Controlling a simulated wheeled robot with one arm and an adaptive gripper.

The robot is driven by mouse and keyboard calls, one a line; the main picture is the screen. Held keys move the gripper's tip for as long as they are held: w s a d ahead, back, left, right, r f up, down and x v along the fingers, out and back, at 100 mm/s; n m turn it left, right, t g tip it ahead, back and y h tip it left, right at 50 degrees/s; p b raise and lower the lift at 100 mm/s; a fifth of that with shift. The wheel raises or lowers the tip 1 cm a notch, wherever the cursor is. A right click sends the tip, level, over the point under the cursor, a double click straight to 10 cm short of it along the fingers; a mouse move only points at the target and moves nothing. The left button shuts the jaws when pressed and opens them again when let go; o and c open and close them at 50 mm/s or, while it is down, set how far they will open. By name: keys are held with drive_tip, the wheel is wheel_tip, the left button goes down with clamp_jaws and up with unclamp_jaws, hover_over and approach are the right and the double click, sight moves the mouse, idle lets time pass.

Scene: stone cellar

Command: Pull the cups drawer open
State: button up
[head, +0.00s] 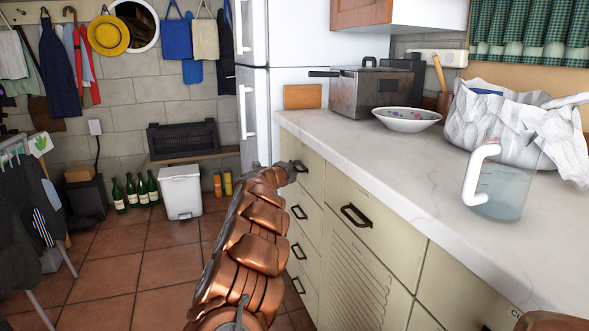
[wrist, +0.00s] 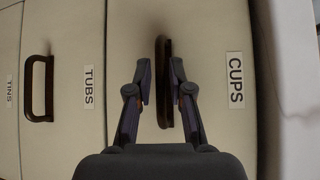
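The cups drawer (wrist: 210,40) has a cream front, a dark handle (wrist: 164,60) and a white label reading CUPS (wrist: 235,80). It is the top drawer (head: 312,171) of the left stack in the head view, and its front looks flush with the counter's other fronts. My gripper (wrist: 161,82) is open, with one finger on each side of the handle. A gap shows between the left finger and the handle; the right finger is very close to it, and I cannot tell if it touches. In the head view my gripper (head: 290,168) is mostly hidden behind my copper arm.
The tubs drawer (wrist: 65,60) is beside it in the wrist view, then the tins drawer (wrist: 10,50). A marble worktop (head: 400,160) lies above, with a pot (head: 355,92), bowl (head: 407,120) and jug (head: 503,185). Tiled floor (head: 110,255) is open at left.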

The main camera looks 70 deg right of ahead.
drive_tip(key=shift+d, duration=0.2)
clamp_jaws()
idle(0.6)
